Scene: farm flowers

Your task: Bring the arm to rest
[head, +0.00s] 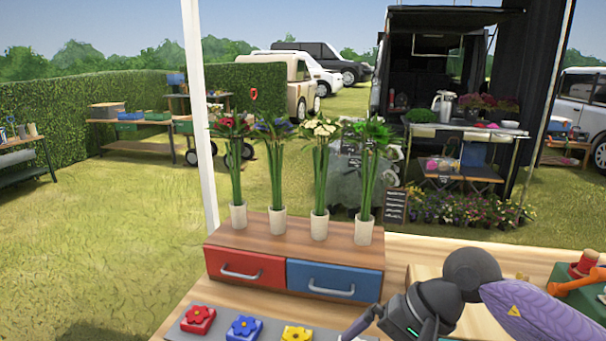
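My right arm comes in from the lower right, and its dark gripper (396,322) hangs low over the table at the bottom edge of the head view. My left arm and gripper are not in view.
A wooden box with a red drawer (246,267) and a blue drawer (333,280), both shut, carries several white vases of flowers (320,226).

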